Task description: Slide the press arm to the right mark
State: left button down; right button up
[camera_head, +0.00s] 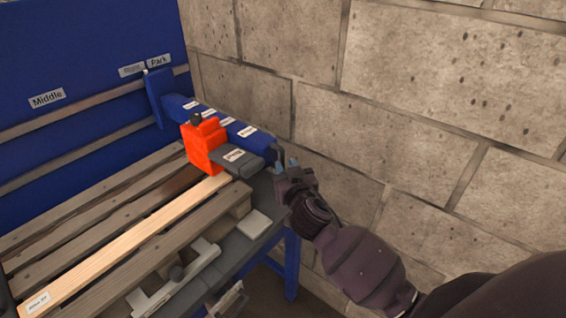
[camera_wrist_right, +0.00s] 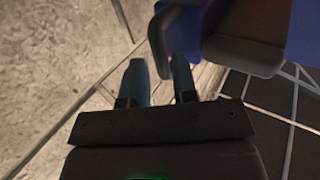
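The press arm (camera_head: 215,118) is a long blue beam with small white labels. It runs from the blue back panel towards the front, over the right end of the slatted pallet. Its back end stands just under the "Park" label (camera_head: 159,61). The "Right" label (camera_head: 131,70), partly blurred, is just left of that. An orange-red block (camera_head: 204,145) sits on the beam. My right gripper (camera_head: 287,164) is beside the beam's dark front end. In the right wrist view its two fingers (camera_wrist_right: 158,78) are apart, near a dark curved handle part (camera_wrist_right: 160,40). Contact is unclear. My left gripper is out of view.
A "Middle" label (camera_head: 47,98) is further left on the back panel. The wooden pallet (camera_head: 100,212) fills the bench, with one paler slat. A stone block wall (camera_head: 430,110) stands close on the right. A grey rail fitting (camera_head: 178,280) lies along the front edge.

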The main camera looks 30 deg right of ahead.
jog(key=s+a, duration=0.1)
jog(key=s, duration=0.6)
jog(key=shift+a+b, duration=0.2)
jog(key=shift+b, duration=0.1)
